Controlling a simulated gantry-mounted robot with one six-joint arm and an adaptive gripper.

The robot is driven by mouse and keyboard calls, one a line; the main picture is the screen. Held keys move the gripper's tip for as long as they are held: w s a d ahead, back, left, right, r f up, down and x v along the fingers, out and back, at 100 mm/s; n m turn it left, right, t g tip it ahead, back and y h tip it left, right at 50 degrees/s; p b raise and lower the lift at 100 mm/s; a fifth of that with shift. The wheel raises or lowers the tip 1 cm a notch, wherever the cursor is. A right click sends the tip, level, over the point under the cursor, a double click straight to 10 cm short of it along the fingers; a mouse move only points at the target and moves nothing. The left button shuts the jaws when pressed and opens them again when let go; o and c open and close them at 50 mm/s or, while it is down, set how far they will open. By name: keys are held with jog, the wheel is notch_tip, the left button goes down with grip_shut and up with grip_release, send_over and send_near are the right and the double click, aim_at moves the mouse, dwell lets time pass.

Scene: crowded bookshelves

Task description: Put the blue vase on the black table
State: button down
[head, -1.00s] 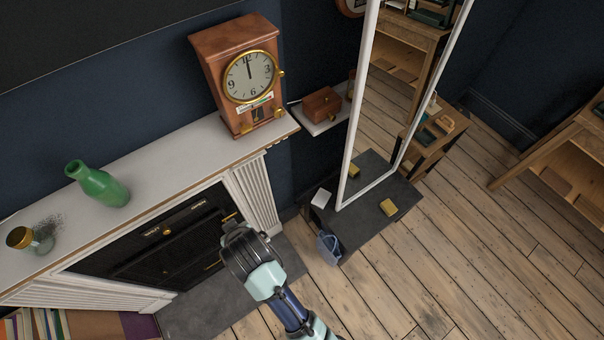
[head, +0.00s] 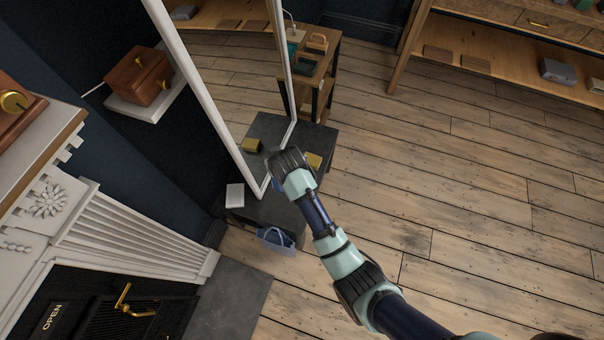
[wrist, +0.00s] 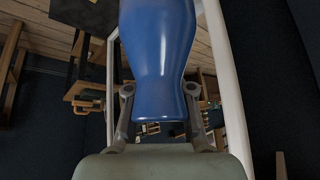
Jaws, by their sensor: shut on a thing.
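The blue vase (wrist: 158,55) fills the middle of the wrist view, its glossy side between the two fingers of my gripper (wrist: 160,90). The gripper is shut on it. In the head view my gripper (head: 289,163) is over or near the black table (head: 262,211), and its wrist hides most of the vase there. The black table is low, with a dark top, and stands in front of the tall mirror. I cannot tell the height of the vase above it.
A white-framed mirror (head: 207,95) rises beside the table. A white card (head: 235,195) and a yellow block (head: 314,161) are on the tabletop. A blue bag (head: 276,238) is at its near edge. The fireplace (head: 150,225) is at left; open wooden floor lies at right.

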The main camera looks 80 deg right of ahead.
notch_tip(320, 180, down, 22)
jog(key=s+d+b, duration=0.1)
jog(key=b, duration=0.8)
jog(key=shift+d+r+m+b, duration=0.25)
jog(key=shift+m+b, duration=0.05)
jog(key=shift+b, duration=0.1)
jog(key=shift+f, duration=0.15)
jog(key=c, duration=1)
grip_release()
jog(key=shift+s, duration=0.1)
